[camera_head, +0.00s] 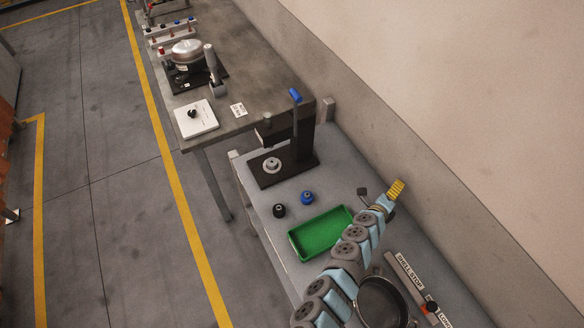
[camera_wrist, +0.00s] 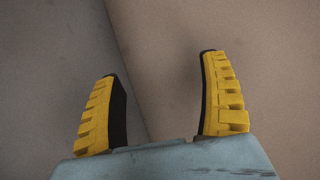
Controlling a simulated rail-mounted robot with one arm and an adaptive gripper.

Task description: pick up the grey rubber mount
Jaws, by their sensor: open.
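A light grey ring-shaped piece (camera_head: 271,165) sits on the black base of a press with a blue-tipped lever; it looks most like the grey rubber mount, but it is small in view. A dark, nearly black round mount (camera_head: 279,211) and a blue one (camera_head: 307,197) stand upright on the grey bench in front of the press. My gripper (camera_head: 397,187) is raised near the wall, to the right of these pieces and apart from them. In the wrist view my gripper (camera_wrist: 160,85) has its yellow fingers wide apart, with nothing between them and only plain wall surfaces beyond.
A green tray (camera_head: 322,233), seemingly empty, lies between the mounts and my arm. The black press (camera_head: 301,140) stands at the bench's far end. A dark round pan (camera_head: 382,302) and a labelled strip (camera_head: 408,272) lie near. The wall (camera_head: 440,110) bounds the bench at right.

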